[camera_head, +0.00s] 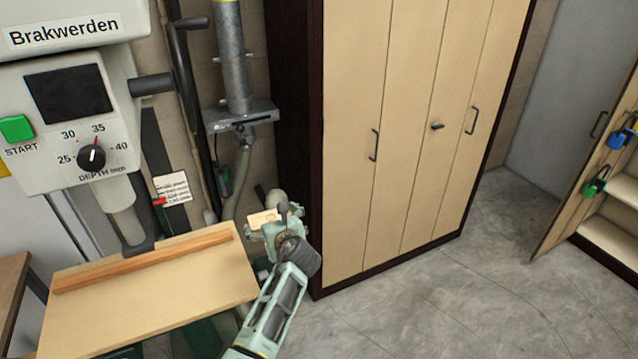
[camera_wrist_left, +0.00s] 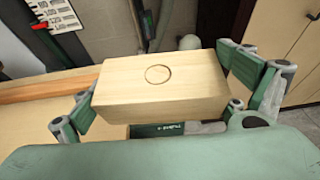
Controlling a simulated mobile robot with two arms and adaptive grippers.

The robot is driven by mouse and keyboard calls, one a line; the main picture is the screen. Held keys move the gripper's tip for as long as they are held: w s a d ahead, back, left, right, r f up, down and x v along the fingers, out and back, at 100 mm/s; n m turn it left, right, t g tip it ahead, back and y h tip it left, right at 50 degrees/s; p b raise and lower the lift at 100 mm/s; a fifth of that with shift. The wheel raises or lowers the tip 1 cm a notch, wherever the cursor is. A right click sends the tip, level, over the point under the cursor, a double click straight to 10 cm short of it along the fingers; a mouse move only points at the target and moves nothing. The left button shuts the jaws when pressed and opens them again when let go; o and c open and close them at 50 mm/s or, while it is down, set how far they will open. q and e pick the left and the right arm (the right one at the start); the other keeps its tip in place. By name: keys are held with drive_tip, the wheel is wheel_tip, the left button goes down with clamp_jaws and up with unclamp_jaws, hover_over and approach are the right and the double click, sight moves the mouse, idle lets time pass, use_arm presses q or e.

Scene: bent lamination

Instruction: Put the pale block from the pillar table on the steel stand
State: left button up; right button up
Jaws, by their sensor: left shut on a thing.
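The pale block (camera_wrist_left: 140,90) fills the middle of the left wrist view, with a round ring mark on its top face. My left gripper (camera_wrist_left: 163,97) is shut on it, one finger at each end. In the head view the block (camera_head: 261,218) shows small in my left gripper (camera_head: 268,225), beside the right edge of the wooden machine table (camera_head: 150,295). The block appears held clear of that table. I cannot make out a steel stand for certain in either view. My right gripper is not in view.
A drilling machine (camera_head: 70,110) with a depth dial stands at the left, over the wooden table with its raised fence (camera_head: 145,258). A grey pipe with a bracket (camera_head: 240,115) rises behind. A tall cupboard (camera_head: 400,120) stands close to the right. Concrete floor (camera_head: 450,295) is clear at the lower right.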

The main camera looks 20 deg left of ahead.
use_arm(q)
drive_tip(key=shift+a, duration=0.1)
drive_tip(key=d+b, duration=0.1)
drive_tip(key=d, duration=0.1)
drive_tip(key=s+d+b, duration=0.1)
drive_tip(key=shift+d+f+b, duration=0.15)
drive_tip(key=shift+f+b, duration=0.15)
drive_tip(key=s+d+b, duration=1.2)
drive_tip(key=s+d, duration=0.6)
drive_tip(key=s, duration=0.4)
drive_tip(key=shift+d+r+n+g+y, duration=0.2)
drive_tip(key=shift+r+n+g+y, duration=0.1)
drive_tip(key=shift+r+n+g, duration=0.1)
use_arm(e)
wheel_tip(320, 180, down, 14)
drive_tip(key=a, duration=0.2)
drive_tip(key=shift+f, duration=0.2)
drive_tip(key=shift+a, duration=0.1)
use_arm(q)
drive_tip(key=shift+w, duration=0.1)
